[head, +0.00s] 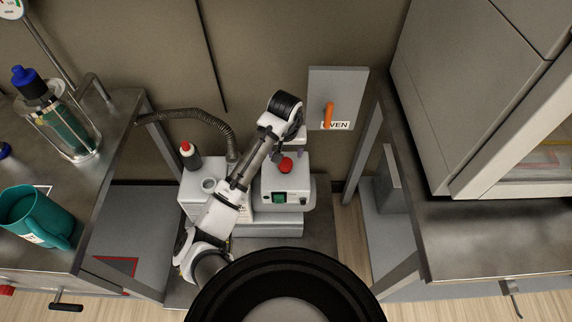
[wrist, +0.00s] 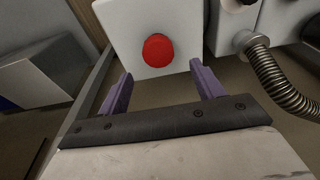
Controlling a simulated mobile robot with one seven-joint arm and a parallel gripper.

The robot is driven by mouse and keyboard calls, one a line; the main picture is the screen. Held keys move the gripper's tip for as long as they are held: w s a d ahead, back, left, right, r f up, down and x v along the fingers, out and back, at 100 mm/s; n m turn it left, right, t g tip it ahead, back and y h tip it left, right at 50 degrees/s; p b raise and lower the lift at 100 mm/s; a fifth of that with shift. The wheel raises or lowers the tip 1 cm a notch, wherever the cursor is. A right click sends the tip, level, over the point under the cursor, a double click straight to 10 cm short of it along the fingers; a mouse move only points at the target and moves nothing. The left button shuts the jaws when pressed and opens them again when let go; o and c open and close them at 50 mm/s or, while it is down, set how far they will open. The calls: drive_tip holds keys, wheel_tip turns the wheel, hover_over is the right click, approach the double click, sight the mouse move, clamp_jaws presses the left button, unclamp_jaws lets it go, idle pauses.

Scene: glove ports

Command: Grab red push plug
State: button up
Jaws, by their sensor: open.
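The red push plug (head: 286,165) is a round red knob on the white face of a bench machine (head: 285,185). It also shows in the wrist view (wrist: 158,50), just beyond the fingertips and roughly centred between them. My gripper (wrist: 162,80) is open, with two purple fingers apart and nothing between them. In the head view my gripper (head: 289,152) is just behind the red push plug, partly hidden by my wrist. The fingers do not appear to touch the plug.
A green switch (head: 279,197) sits on the machine below the plug. A ribbed metal hose (wrist: 275,80) runs beside it. A bottle with a red cap (head: 188,152) stands to the left. A wall panel with an orange handle (head: 328,114) is behind. Metal benches flank both sides.

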sight(285, 163)
drive_tip(key=shift+w+f+p, duration=0.1)
drive_tip(key=shift+f+p, duration=0.35)
drive_tip(key=shift+f, duration=2.9)
drive_tip(key=c, duration=1.1)
drive_tip(key=shift+o, duration=0.2)
drive_tip(key=shift+r, duration=0.1)
